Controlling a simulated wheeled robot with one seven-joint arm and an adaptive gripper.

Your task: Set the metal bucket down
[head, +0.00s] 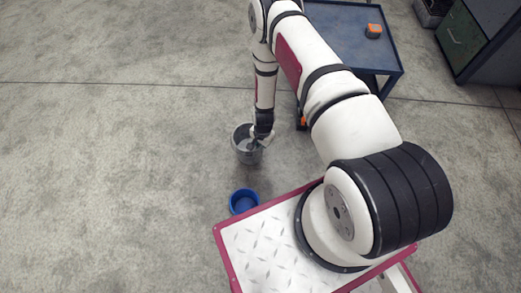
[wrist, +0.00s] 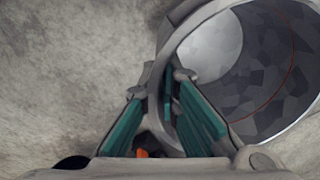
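The metal bucket (head: 240,150) is grey, round and open-topped. In the head view it looks upright at floor level, left of the blue table; I cannot see its underside. My gripper (head: 257,142) reaches down over the bucket's right side. In the wrist view the bucket (wrist: 285,60) fills the upper right, with its rim passing between the teal finger pads of my gripper (wrist: 160,90). One finger is inside the bucket and the other is outside. Small gaps show between the pads and the wall, so the fingers look open around the rim.
A small blue bowl-like container (head: 243,201) stands on the floor below the bucket in the head view. A blue table (head: 345,32) with an orange object (head: 374,31) stands at the upper right, near a dark cabinet (head: 462,40). The concrete floor to the left is clear.

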